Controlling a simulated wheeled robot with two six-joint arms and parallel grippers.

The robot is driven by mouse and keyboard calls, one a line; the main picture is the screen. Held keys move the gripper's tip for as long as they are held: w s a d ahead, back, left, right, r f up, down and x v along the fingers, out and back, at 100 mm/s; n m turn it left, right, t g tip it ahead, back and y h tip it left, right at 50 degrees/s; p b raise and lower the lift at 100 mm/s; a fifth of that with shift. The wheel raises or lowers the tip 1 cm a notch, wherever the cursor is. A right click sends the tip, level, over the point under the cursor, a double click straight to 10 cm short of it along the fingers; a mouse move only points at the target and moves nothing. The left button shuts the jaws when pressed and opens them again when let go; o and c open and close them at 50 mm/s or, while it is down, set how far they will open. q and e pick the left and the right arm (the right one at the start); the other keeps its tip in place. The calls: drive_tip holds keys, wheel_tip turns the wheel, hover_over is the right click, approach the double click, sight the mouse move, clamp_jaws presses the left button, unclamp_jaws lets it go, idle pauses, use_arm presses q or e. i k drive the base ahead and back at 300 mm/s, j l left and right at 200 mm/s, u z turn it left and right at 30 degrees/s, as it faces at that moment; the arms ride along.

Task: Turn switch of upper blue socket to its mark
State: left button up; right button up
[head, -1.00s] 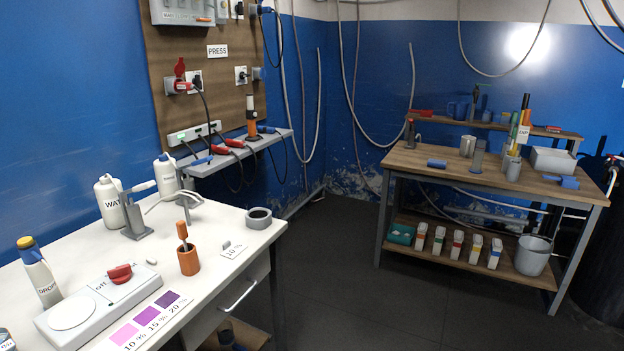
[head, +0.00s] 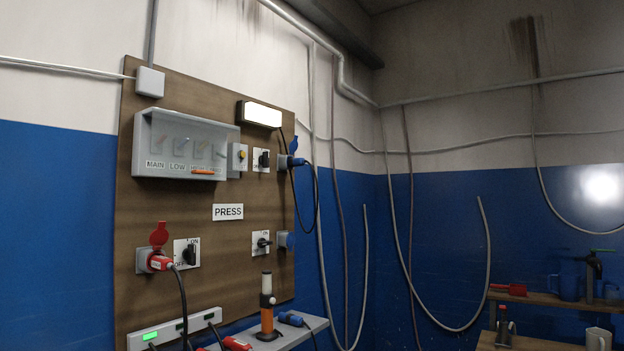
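The upper blue socket (head: 283,161) is at the right edge of the brown wall board, with its blue lid raised and a blue plug with a black cable at it. Its switch (head: 261,159) is a white plate with a black knob, just left of the socket. The knob looks roughly upright; the plate's marks are too small to read surely. The lower blue socket (head: 285,241) has no cable at it. Its switch (head: 260,243) has a black knob that looks roughly sideways. Neither of my grippers is in view.
A grey breaker box (head: 182,145) and a lit lamp (head: 262,114) are near the board's top. A red plug (head: 160,262) sits in the red socket beside its own switch (head: 187,253). A PRESS sign (head: 228,212) hangs mid-board. A grey shelf (head: 292,332) holds an orange-and-white tool.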

sight(264, 159)
drive_tip(key=i+l+u, duration=0.15)
drive_tip(key=i, duration=0.15)
drive_tip(key=i+l+u, duration=0.2)
drive_tip(key=i+l, duration=0.1)
drive_tip(key=l, duration=0.85)
drive_tip(key=i+l, duration=0.15)
drive_tip(key=l, duration=0.35)
drive_tip(key=k+z, duration=0.05)
